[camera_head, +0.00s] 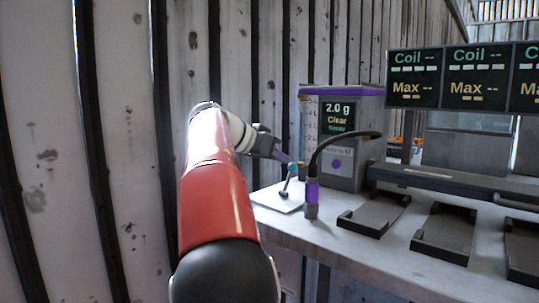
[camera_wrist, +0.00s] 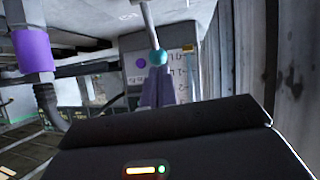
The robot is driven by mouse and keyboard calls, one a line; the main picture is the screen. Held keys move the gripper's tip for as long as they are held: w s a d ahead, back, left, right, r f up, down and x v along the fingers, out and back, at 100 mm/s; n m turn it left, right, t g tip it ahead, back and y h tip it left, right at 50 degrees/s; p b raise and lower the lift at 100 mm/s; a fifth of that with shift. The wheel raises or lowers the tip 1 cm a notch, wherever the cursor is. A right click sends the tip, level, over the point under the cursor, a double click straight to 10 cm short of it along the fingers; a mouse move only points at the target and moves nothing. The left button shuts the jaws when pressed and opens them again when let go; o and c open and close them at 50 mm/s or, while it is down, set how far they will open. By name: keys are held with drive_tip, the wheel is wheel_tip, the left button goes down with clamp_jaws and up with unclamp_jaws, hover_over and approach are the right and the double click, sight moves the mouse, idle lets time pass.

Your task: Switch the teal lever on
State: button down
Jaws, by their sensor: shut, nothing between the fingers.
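The teal lever (camera_head: 292,168) has a teal ball on a thin pale shaft. It rises from a flat white plate (camera_head: 272,199) at the left end of the bench, tilted a little to the right in the head view. My gripper (camera_head: 287,158) is shut and empty, its purple fingers reaching in from the left close to the ball. In the wrist view the lever's ball (camera_wrist: 157,57) appears just beyond the tips of my gripper (camera_wrist: 158,76). I cannot tell whether they touch.
A black gooseneck on a purple post (camera_head: 312,192) stands right of the lever. Behind is a grey box with a display (camera_head: 338,118). Black trays (camera_head: 375,213) lie farther right on the bench (camera_head: 340,245). A plank wall (camera_head: 120,130) runs along the left.

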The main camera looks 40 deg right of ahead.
drive_tip(key=shift+d, duration=0.7)
idle(0.3)
